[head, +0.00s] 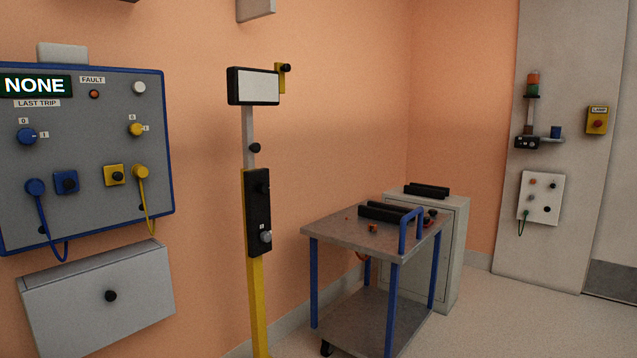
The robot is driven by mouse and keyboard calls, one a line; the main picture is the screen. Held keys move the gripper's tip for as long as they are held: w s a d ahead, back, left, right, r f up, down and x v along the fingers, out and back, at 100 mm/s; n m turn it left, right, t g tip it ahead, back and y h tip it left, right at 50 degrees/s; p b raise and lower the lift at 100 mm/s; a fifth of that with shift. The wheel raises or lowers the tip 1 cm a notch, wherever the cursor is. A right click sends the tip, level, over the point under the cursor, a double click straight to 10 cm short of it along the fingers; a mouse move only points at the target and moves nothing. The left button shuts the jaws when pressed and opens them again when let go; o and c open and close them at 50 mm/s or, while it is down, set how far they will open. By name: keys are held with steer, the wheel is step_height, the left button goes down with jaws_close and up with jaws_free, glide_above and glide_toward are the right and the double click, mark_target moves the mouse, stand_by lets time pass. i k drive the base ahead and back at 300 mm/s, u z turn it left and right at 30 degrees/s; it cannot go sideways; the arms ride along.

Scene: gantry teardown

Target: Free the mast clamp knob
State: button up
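A mast stands left of centre in the head view, with a yellow lower post (258,310) and a slim grey upper post (248,125). A black housing (258,210) sits on the yellow post. It carries a dark knob (263,188) near its top and a grey knob (265,237) with a small label near its bottom. Another black knob (255,148) sits on the grey post above. I cannot tell which of these is the clamp knob. A black-framed white panel (254,86) tops the mast, with a yellow bracket (282,78) behind it. My gripper is not in view.
A blue-framed control panel (85,115) reading "NONE" hangs at left above a grey box (98,295). A blue-legged cart (340,232) stands right of the mast, before a grey cabinet (450,260). The floor at right (520,325) is clear.

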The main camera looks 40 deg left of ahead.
mark_target(264, 188)
steer(key=u, duration=0.35)
steer(key=i, duration=1.05)
steer(key=u, duration=0.7)
